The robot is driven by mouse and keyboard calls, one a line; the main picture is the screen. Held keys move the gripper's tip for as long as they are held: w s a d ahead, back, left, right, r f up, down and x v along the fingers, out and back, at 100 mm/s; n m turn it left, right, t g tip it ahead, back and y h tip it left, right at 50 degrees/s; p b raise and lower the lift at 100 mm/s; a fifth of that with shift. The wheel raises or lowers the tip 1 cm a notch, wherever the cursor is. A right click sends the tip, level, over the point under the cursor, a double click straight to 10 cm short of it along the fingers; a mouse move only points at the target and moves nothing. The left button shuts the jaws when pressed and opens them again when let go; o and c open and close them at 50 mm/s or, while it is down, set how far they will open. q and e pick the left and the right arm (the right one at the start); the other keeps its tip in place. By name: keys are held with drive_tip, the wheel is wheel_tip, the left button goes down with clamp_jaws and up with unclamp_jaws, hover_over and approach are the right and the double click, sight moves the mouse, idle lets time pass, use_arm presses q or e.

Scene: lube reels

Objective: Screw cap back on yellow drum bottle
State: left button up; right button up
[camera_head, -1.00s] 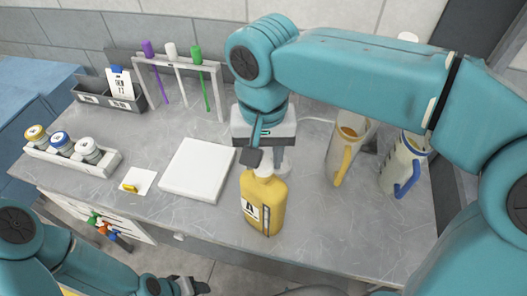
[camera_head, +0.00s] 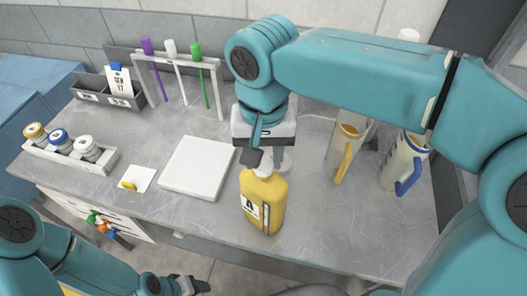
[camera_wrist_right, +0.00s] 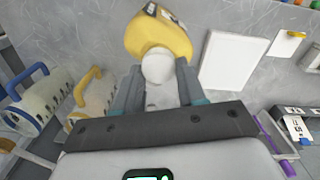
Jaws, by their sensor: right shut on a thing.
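The yellow drum bottle (camera_head: 264,204) stands upright near the front edge of the counter, its label partly facing me. My right gripper (camera_head: 268,160) points down over its top. In the right wrist view, the gripper (camera_wrist_right: 158,82) is shut on the round white cap (camera_wrist_right: 157,67), one finger on each side. The cap sits at the mouth of the yellow bottle (camera_wrist_right: 150,34); whether its thread is engaged is hidden. My left gripper (camera_head: 193,286) is low at the bottom edge, away from the bottle, and its jaws are unclear.
A white square plate (camera_head: 198,168) lies left of the bottle. Two jugs, with yellow (camera_head: 343,163) and blue (camera_head: 408,178) handles, stand to the right. A rack with hanging coloured sticks (camera_head: 220,104) stands behind. A tray of small jars (camera_head: 60,153) is far left.

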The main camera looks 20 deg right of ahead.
drive_tip(key=shift+f, duration=0.2)
drive_tip(key=m, duration=0.5)
drive_tip(key=shift+d, duration=0.1)
drive_tip(key=m, duration=0.5)
drive_tip(key=shift+s+d, duration=0.1)
drive_tip(key=shift+s, duration=0.05)
drive_tip(key=shift+m, duration=0.3)
drive_tip(key=m, duration=0.5)
drive_tip(key=shift+s, duration=0.15)
